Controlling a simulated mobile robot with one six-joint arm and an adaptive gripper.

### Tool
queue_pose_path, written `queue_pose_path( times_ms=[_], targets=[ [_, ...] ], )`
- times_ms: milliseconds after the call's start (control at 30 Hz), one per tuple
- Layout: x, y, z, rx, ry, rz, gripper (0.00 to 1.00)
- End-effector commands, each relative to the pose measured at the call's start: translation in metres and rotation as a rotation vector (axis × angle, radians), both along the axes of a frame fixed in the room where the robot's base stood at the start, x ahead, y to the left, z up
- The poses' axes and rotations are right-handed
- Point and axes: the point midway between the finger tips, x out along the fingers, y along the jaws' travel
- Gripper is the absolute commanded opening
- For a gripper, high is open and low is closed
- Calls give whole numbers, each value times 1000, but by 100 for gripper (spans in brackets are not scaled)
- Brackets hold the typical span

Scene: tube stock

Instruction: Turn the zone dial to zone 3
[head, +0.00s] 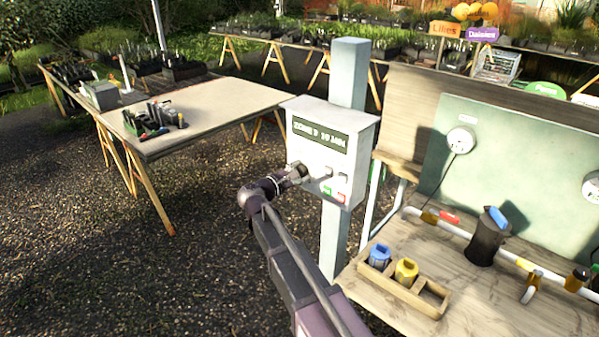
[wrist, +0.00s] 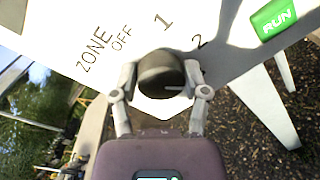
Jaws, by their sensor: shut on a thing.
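The zone dial (wrist: 160,70) is a dark round knob on the white face of the control box (head: 308,155). In the wrist view the labels ZONE, OFF, 1 and 2 show around it. A mark by my right finger is mostly hidden, so I cannot read it. A pale line on the knob points to the right in that view, past the 2. My gripper (wrist: 161,82) is shut on the dial, one finger on each side. In the head view my gripper (head: 299,173) hides the dial.
A green RUN button (wrist: 274,17) and a red button (head: 341,196) sit on the box near the dial. The box hangs on a grey post (head: 347,80). A wooden bench (head: 480,300) with pipework stands at right. Open gravel lies at left.

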Motion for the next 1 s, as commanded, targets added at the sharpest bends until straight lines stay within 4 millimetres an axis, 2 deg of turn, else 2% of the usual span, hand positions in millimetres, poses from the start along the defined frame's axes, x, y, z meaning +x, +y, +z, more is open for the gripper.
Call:
queue_pose_path(
  times_ms=[300, 733, 767, 800, 833, 867, 1000],
  targets=[
    [0, -2, -1, 93, -69, -3, 11],
    [0, -2, -1, 101, -76, -3, 11],
    [0, -2, -1, 101, -75, -4, 68],
    [0, -2, -1, 101, -75, -4, 80],
    [-1, -2, -1, 100, -75, -3, 89],
    [0, -2, -1, 100, -75, -3, 92],
    [0, -2, -1, 100, -76, -2, 92]
  ],
)
